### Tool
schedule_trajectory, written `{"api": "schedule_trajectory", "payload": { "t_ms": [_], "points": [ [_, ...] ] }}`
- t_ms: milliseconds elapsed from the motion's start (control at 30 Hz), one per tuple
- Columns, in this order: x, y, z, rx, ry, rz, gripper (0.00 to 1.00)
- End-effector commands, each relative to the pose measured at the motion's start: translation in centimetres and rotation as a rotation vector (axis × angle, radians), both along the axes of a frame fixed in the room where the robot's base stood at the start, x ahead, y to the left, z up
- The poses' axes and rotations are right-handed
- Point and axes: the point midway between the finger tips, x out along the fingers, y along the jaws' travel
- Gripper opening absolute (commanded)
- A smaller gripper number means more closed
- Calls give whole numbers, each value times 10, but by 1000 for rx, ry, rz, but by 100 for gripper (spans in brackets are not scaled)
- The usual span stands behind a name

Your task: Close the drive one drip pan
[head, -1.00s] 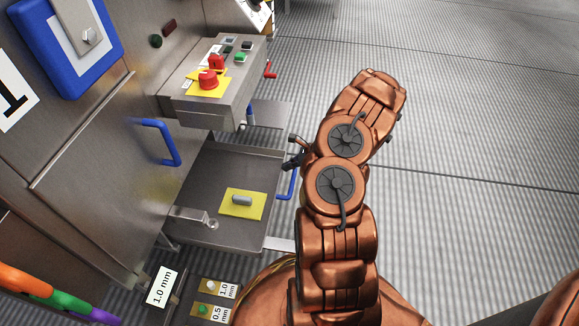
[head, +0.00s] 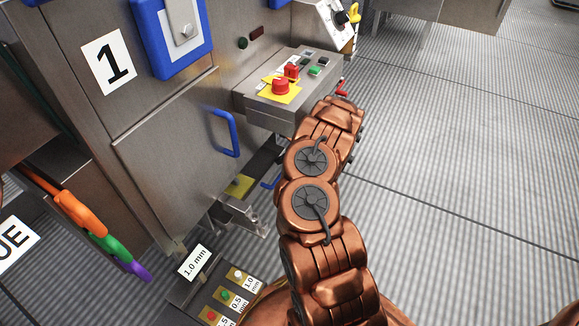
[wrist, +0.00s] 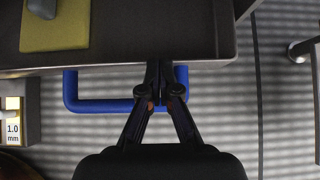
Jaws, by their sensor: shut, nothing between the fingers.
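The drive one drip pan is a dark grey tray under the cabinet marked 1. In the head view only a small part of it shows, with a yellow patch (head: 240,186) and its blue handle (head: 268,183); my arm hides the rest. In the wrist view the pan (wrist: 145,30) fills the top, and its blue handle (wrist: 100,105) runs below its front edge. My gripper (wrist: 163,70) is shut and empty, its fingers over the handle bar and its tips at the pan's front edge. I cannot tell whether they touch. In the head view my gripper is hidden behind my arm.
A control box (head: 285,90) with a red button juts out above the pan. A blue door handle (head: 223,132) sticks out from the cabinet. A metal bracket (head: 240,214) stands beside the pan. A gauge rack (head: 225,297) lies below. The floor at right is clear.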

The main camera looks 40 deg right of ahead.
Motion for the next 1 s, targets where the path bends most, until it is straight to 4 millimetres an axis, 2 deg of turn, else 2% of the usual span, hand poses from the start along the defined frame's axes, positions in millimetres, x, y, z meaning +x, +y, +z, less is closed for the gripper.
{"api": "schedule_trajectory", "payload": {
  "t_ms": [200, 400, 800, 1000],
  "points": [
    [19, 9, -2, -1, 3, 1, 0],
    [25, 12, -1, 0, 2, 2, 0],
    [26, 14, -1, 0, 1, 5, 0],
    [15, 7, 1, 0, 1, 4, 0]
  ]
}}
